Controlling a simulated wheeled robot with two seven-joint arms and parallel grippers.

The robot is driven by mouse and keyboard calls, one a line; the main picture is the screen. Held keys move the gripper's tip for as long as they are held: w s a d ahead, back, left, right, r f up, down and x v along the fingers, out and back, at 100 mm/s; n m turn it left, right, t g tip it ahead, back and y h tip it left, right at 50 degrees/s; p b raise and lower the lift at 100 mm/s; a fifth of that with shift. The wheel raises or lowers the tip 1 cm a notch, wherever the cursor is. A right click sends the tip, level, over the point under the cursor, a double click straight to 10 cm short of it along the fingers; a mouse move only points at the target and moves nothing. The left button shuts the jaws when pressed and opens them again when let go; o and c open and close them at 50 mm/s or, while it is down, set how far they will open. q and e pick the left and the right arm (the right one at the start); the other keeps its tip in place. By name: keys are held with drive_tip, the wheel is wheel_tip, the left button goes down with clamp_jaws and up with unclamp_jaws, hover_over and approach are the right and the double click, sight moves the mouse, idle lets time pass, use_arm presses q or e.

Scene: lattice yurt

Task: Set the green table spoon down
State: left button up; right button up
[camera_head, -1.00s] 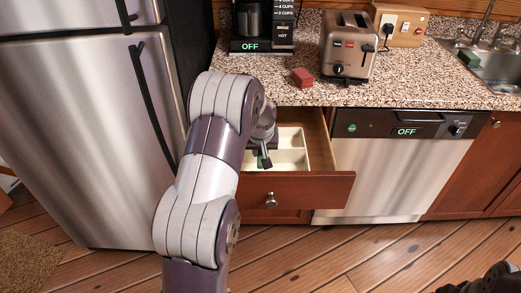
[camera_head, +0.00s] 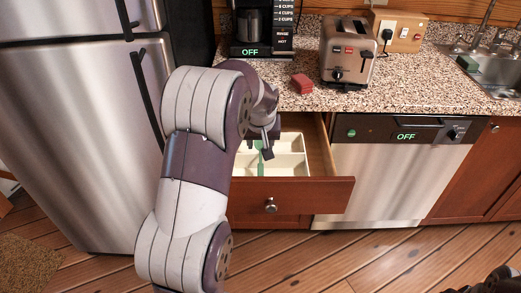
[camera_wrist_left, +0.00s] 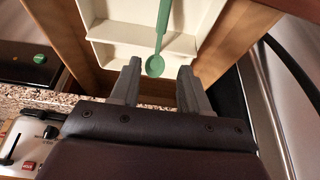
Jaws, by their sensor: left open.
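The green table spoon (camera_wrist_left: 155,65) lies in the white tray (camera_wrist_left: 110,30) inside the open drawer, crossing a divider in the left wrist view. In the head view a green part of the spoon (camera_head: 261,160) shows in the tray (camera_head: 289,166), partly hidden by my arm. My left gripper (camera_wrist_left: 152,84) is open, and the spoon's bowl appears between and just beyond its fingertips, apart from both. In the head view the left gripper (camera_head: 268,146) is above the drawer. My right gripper cannot be made out; only a dark piece shows at the lower right corner.
The wooden drawer (camera_head: 318,192) stands open below the speckled counter (camera_head: 420,85). A red block (camera_head: 302,84), a toaster (camera_head: 348,52) and a coffee maker (camera_head: 256,28) stand on the counter. A fridge (camera_head: 75,110) is at left, a dishwasher (camera_head: 385,175) at right.

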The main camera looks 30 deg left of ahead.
use_arm(q)
drive_tip(key=s+d+f+m+g+h, duration=0.1)
drive_tip(key=s+d+f+m, duration=0.1)
drive_tip(key=s+d, duration=0.6)
drive_tip(key=s+d+f+m+g+h, duration=0.1)
drive_tip(key=s+d+f+m, duration=0.2)
drive_tip(key=s+d, duration=0.5)
drive_tip(key=s+m, duration=0.1)
drive_tip(key=s, duration=0.3)
drive_tip(key=shift+s+d+m+g, duration=0.15)
drive_tip(key=shift+s+m+g, duration=0.1)
drive_tip(key=shift+m+g, duration=0.05)
drive_tip(key=shift+c, duration=0.4)
